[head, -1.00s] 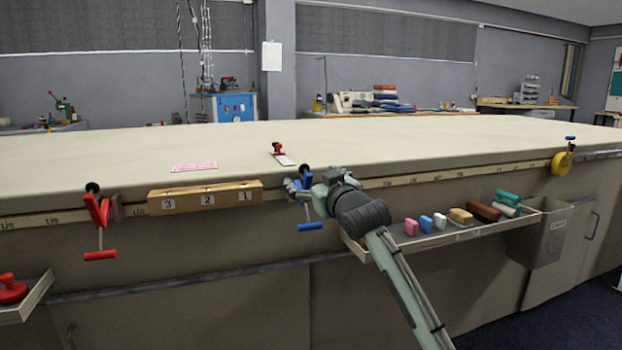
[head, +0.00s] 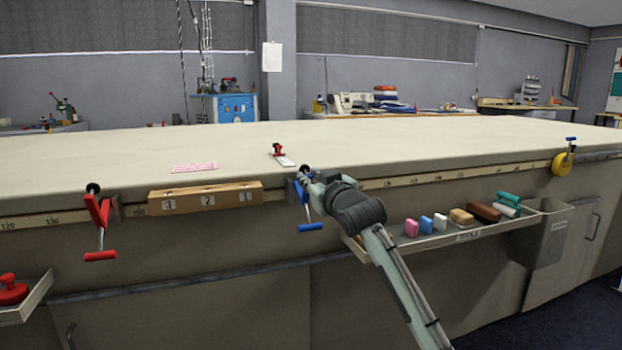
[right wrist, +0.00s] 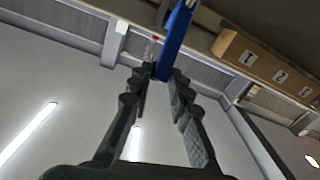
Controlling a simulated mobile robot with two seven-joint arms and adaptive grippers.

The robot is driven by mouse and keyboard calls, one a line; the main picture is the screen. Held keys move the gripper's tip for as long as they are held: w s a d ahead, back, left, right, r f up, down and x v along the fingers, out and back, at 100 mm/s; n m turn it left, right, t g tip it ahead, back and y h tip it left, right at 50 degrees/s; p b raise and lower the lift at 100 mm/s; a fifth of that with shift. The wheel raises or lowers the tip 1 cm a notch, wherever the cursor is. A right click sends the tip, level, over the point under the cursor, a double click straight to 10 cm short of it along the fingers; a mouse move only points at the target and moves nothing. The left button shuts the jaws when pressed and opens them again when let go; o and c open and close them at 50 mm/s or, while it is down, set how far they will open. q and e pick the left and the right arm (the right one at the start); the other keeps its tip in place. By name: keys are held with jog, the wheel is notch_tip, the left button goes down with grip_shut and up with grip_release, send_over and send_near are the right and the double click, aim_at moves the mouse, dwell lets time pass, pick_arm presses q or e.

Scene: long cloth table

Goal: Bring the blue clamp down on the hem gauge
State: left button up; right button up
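The blue clamp (head: 303,194) hangs on the table's front edge with its blue handle bar (head: 310,227) below. The hem gauge (head: 285,160), a small pale strip with a red and black part, lies on the tabletop just behind the clamp. My right gripper (head: 306,176) is at the clamp's upper part and hides some of it. In the right wrist view the blue clamp (right wrist: 174,42) reaches between the fingertips of my right gripper (right wrist: 160,76). I cannot tell whether the fingers press on it. My left gripper is not in view.
A wooden block numbered 3, 2, 1 (head: 206,198) and a red clamp (head: 99,220) are on the edge to the left. A tray (head: 448,238) with several coloured blocks is right of my arm. A pink paper (head: 194,167) lies on the mostly clear tabletop.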

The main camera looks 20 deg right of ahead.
grip_shut()
dwell(1.4)
jog(key=o, duration=1.7)
grip_release()
jog(key=s, duration=1.2)
jog(key=shift+d, duration=0.4)
